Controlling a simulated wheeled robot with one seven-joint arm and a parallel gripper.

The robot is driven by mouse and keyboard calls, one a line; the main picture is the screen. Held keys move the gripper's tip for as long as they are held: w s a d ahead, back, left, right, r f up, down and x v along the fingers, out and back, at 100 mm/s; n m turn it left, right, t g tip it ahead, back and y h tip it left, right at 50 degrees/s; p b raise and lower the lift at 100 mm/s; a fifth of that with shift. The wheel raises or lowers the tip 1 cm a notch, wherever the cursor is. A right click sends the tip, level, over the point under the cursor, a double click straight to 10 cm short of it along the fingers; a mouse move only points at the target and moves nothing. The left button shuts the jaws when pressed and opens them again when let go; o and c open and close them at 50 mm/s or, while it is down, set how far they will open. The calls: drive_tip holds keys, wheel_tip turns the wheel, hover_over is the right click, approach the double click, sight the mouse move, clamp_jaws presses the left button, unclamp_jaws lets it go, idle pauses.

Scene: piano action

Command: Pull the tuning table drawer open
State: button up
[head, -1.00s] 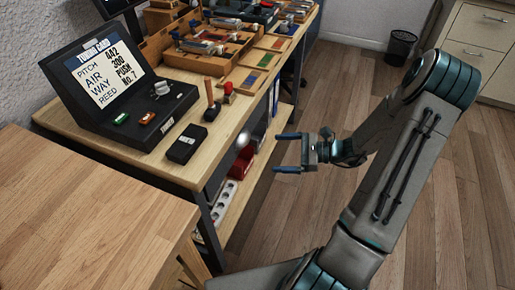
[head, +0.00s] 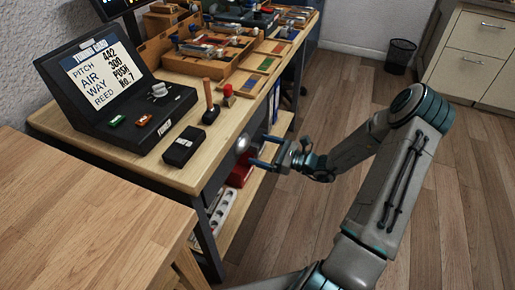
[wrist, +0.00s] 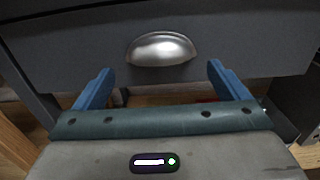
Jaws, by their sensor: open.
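The tuning table (head: 182,182) has a light wood top and dark frame. Its dark grey drawer front (wrist: 230,40) fills the upper wrist view and looks shut. A silver cup handle (wrist: 162,49) sits at its middle; it also shows in the head view (head: 243,143). My gripper (head: 262,152) is open and empty just in front of the handle. In the wrist view my gripper's blue fingers (wrist: 158,84) are spread to either side of the handle and below it, apart from it. The gap in depth is hard to tell.
A display console (head: 115,90), a black box (head: 184,147) and wooden trays (head: 214,62) stand on the table top. A lower shelf (head: 236,222) holds a red bin and a power strip. A wooden bench (head: 85,220) is at near left.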

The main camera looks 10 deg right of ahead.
sight(248, 146)
drive_tip(key=shift+x, duration=1.6)
